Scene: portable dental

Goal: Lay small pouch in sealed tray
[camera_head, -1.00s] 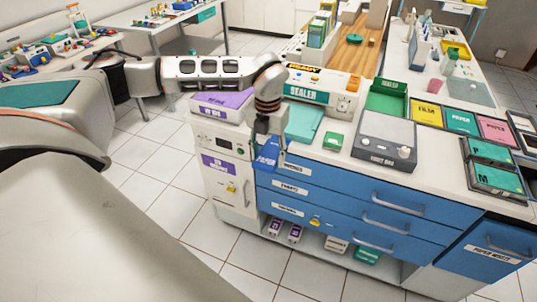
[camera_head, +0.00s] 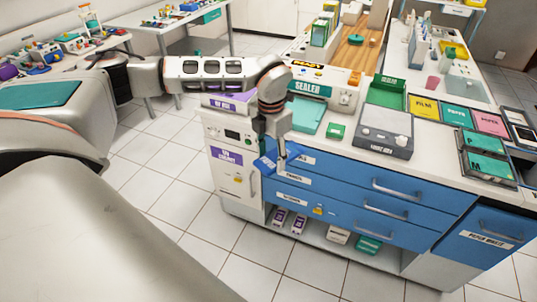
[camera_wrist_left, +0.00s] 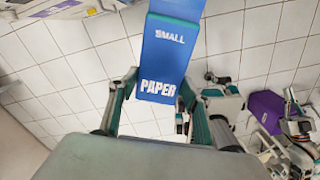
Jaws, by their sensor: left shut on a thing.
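My left gripper (camera_head: 279,150) is shut on a blue small pouch (camera_head: 264,165), in front of the counter's left end and beside the blue drawers. In the left wrist view the pouch (camera_wrist_left: 167,50) reads "SMALL PAPER" and sticks out between the fingers of the gripper (camera_wrist_left: 158,88). A green open tray (camera_head: 387,93) stands on the counter behind the grey box; its front label is too small to read surely, and it looks empty. The pouch is apart from it, lower and to the left. My right gripper is not in view.
The sealer (camera_head: 310,90) with its teal front plate stands at the counter's left end. A small green block (camera_head: 336,131) and a grey box machine (camera_head: 384,130) stand before the tray. Yellow, teal and pink bins (camera_head: 425,109) line its right.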

